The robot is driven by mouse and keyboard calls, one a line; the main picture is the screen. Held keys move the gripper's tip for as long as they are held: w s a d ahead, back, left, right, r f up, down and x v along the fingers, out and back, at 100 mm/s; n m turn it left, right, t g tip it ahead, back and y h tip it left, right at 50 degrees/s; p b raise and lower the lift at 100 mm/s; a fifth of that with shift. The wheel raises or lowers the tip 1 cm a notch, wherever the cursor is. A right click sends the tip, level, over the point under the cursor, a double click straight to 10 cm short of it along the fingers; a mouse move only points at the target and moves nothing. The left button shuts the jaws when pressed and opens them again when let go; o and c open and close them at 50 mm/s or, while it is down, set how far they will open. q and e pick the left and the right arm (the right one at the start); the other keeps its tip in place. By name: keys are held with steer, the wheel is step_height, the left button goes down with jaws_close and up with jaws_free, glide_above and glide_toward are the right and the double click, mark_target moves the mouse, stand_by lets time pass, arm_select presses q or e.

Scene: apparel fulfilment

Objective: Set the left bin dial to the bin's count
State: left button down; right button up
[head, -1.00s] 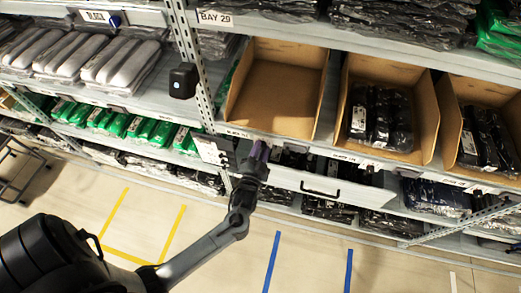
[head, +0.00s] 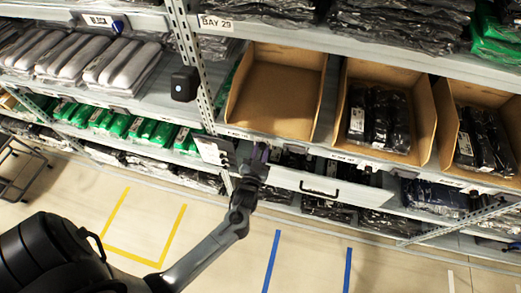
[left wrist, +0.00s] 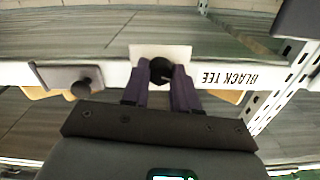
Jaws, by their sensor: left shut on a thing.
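The left bin (head: 275,95) is an open cardboard bin on the shelf and looks empty. My left gripper (head: 260,154) is at the shelf edge just below this bin. In the left wrist view its purple fingers (left wrist: 160,92) are shut on a round black dial knob (left wrist: 160,70), one finger on each side. A white plate (left wrist: 160,51) shows behind the knob. The dial's setting cannot be read, since the fingers cover part of it. My right gripper is not in view.
The middle bin (head: 345,120) and right bin (head: 438,118) hold black bagged packs. A drawer front with a handle (head: 319,188) is below. A perforated post (head: 186,45) stands left.

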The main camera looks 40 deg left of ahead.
arm_select(q)
steer(key=shift+n, duration=0.8)
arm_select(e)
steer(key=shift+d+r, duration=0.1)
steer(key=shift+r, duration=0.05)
arm_select(q)
steer(key=c, duration=0.9)
jaws_free()
steer(key=shift+o, duration=0.2)
